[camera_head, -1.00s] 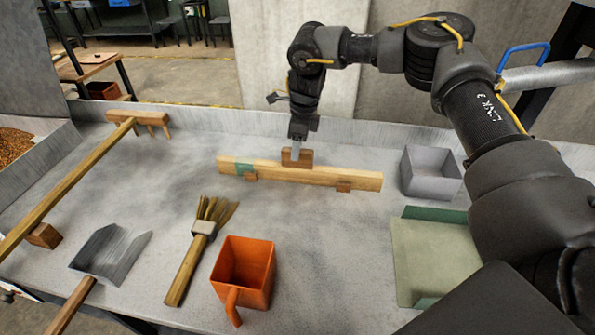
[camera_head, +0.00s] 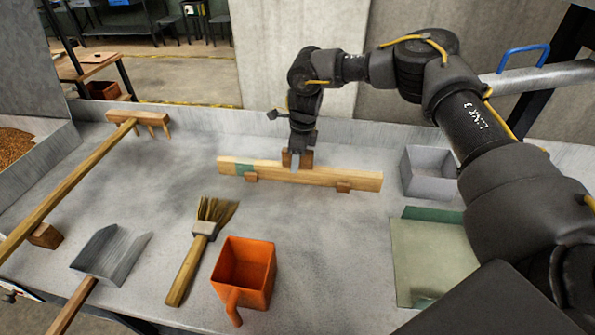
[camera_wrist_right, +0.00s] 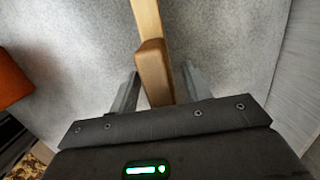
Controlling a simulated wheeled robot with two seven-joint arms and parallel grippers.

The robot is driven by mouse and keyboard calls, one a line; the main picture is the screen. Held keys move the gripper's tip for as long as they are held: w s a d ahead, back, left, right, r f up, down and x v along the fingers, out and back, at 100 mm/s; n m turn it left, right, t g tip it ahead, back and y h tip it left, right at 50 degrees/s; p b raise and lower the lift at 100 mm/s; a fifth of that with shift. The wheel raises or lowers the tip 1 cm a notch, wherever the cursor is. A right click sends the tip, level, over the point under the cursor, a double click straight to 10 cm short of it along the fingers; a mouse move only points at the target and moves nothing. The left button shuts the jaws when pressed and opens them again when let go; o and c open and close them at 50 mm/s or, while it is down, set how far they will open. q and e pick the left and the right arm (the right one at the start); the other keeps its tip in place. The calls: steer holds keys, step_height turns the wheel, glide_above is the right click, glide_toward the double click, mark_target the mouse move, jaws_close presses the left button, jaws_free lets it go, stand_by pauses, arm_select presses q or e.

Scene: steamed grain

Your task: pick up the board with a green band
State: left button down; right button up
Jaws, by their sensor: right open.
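The board with a green band is a long pale wooden board (camera_head: 335,178) lying across the middle of the worktop. Its green band (camera_head: 244,168) is near its left end. An upright brown wooden block (camera_head: 307,158) stands at the board's middle, and small blocks sit along its front. My right gripper (camera_head: 294,164) is at this block, pointing down. In the right wrist view, the open fingers (camera_wrist_right: 159,88) stand on either side of the block (camera_wrist_right: 154,70), with visible gaps. The board (camera_wrist_right: 147,18) runs away beyond it. My left gripper is out of view.
An orange scoop (camera_head: 245,270), a brush (camera_head: 195,250) and a grey shovel (camera_head: 108,254) lie in front. A wooden rake (camera_head: 75,180) is at left. A grey box (camera_head: 430,172) and a green tray (camera_head: 432,262) stand at right.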

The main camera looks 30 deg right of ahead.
steer(key=shift+f, duration=0.1)
steer(key=shift+c, duration=0.5)
jaws_close()
stand_by(1.0)
